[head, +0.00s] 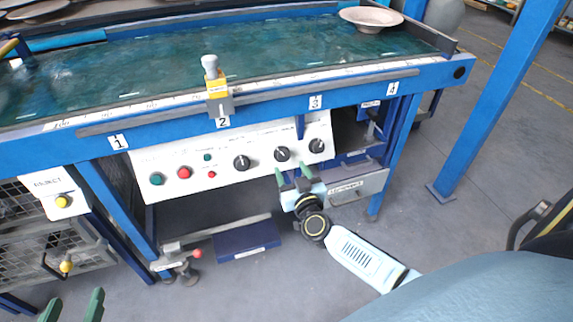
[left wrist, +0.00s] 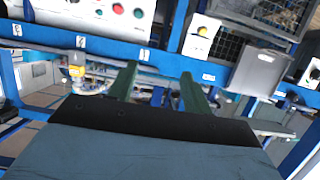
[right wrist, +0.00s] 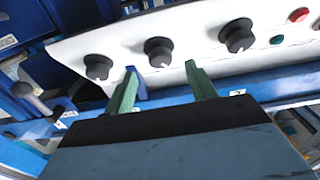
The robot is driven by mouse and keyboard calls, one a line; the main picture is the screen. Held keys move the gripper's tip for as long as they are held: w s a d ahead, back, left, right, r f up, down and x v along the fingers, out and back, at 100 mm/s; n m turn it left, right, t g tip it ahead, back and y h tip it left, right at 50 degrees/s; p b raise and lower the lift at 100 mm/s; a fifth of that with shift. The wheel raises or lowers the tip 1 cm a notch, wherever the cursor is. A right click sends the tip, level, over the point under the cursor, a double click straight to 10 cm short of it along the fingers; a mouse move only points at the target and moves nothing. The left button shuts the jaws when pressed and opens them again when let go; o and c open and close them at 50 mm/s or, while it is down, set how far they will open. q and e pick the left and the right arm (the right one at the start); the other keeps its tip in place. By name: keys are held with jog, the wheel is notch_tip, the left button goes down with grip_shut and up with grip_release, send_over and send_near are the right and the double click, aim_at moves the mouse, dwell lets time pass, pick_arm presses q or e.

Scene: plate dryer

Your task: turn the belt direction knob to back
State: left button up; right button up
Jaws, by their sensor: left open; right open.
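The white control panel (head: 225,160) under the belt carries three black knobs: a left knob (head: 241,163), a middle knob (head: 282,154) and a right knob (head: 316,146). Their labels are too small to read, so I cannot tell which is the belt direction knob. My right gripper (head: 293,170) is open and empty, just below the middle knob in the head view. In the right wrist view the middle knob (right wrist: 158,52) appears beyond and between its green fingertips (right wrist: 162,67), apparently untouched. My left gripper (head: 72,298) is open and empty at the lower left; its fingers (left wrist: 158,70) also show in the left wrist view.
Green and red buttons (head: 184,173) sit left of the knobs. The blue frame rail (head: 260,110) runs above the panel. A drawer (head: 358,188) is close to the right of my right gripper. A plate (head: 370,18) lies on the belt. Open floor (head: 420,220) is at right.

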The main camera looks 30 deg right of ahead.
aim_at(285, 158)
jog(key=b+x, duration=0.1)
jog(key=x, duration=0.3)
jog(key=shift+b, duration=0.3)
pick_arm(q)
notch_tip(285, 158, up, 8)
jog(key=d+t+h, duration=0.1)
jog(key=t+h, duration=0.1)
jog(key=t, duration=0.3)
jog(key=shift+w+d, duration=0.35)
jog(key=shift+w, duration=0.1)
pick_arm(e)
jog(key=shift+w, duration=0.2)
jog(key=c, duration=1)
pick_arm(q)
jog(key=shift+f, duration=0.15)
